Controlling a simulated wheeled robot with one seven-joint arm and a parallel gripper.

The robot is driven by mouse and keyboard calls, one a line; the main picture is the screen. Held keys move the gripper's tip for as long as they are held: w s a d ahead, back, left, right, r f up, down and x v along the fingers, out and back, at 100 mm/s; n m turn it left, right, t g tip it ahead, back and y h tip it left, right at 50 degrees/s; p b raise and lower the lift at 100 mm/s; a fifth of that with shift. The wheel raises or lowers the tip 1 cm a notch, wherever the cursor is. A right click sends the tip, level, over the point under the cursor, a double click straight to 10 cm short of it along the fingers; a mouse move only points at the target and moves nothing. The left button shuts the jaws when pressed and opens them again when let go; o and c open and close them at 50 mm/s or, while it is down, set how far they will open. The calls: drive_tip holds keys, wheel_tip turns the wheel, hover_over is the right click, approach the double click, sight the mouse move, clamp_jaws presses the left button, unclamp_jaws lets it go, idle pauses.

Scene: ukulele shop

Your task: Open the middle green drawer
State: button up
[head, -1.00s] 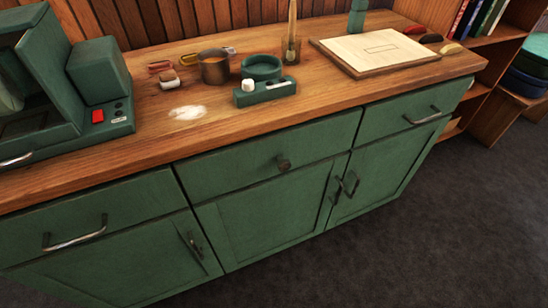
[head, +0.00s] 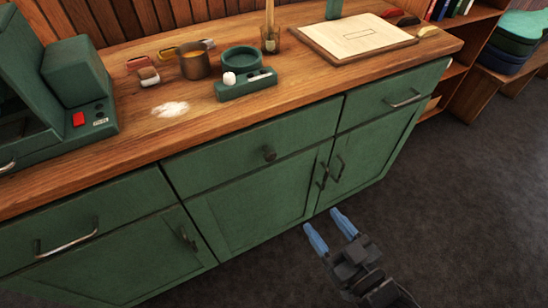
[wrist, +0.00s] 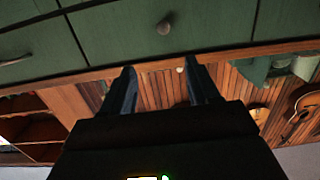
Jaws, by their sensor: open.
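The middle green drawer (head: 220,157) sits under the wooden counter edge and is closed, flush with its neighbours. It has a single dark round knob (head: 269,153). In the wrist view, which appears upside down, the drawer front (wrist: 125,35) is at the top with its knob (wrist: 164,25) ahead of my fingers. My gripper (head: 328,228) has blue fingers spread apart, open and empty. In the head view it is over the grey floor, below and right of the knob. It is apart from the cabinet.
The left drawer (head: 85,228) and right drawer (head: 395,96) have bar handles and are closed. Cupboard doors below have protruding handles (head: 340,167). The counter (head: 130,150) holds a green machine (head: 75,80), copper pot (head: 194,60) and board (head: 352,38). The floor (head: 460,180) in front is clear.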

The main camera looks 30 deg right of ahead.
drive_tip(key=t, duration=0.1)
approach(271, 158)
drive_tip(key=w+p, duration=0.1)
drive_tip(key=w, duration=0.7)
drive_tip(key=shift+w, duration=0.25)
clamp_jaws()
